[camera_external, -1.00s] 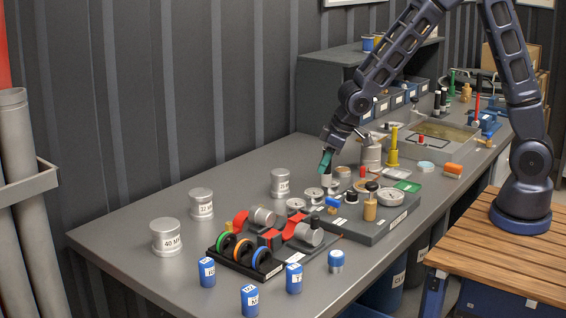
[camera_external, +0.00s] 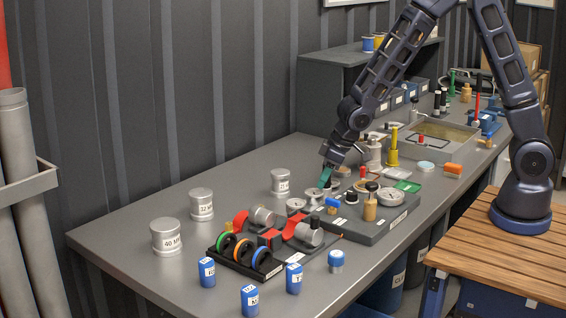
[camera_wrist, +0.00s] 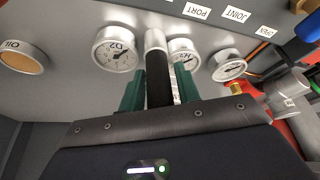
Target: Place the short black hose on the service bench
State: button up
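In the wrist view the short black hose (camera_wrist: 159,80), with a silver end, stands between the green fingers of my gripper (camera_wrist: 160,88). The fingers appear shut on it. In the outside view my gripper (camera_external: 325,178) is low over the back left edge of the dark panel with gauges. The hose is hardly visible there, so I cannot tell whether its lower end touches anything. The long grey service bench (camera_external: 150,230) lies under the panel.
Round gauges (camera_wrist: 120,48) sit close around the hose's end. The dark gauge panel (camera_external: 372,236) holds several small fittings. A rack with coloured rings (camera_external: 240,262) is to its left. Grey weights (camera_external: 167,238) and blue blocks (camera_external: 250,300) stand on the bench. Its left part has clear room.

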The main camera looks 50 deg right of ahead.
jog(key=shift+o, duration=0.9)
jog(key=shift+r, duration=0.1)
jog(key=shift+d+r, duration=0.1)
jog(key=shift+r, duration=0.2)
jog(key=v, duration=1.1)
jog(key=shift+s+r, duration=0.2)
jog(key=shift+r, duration=0.1)
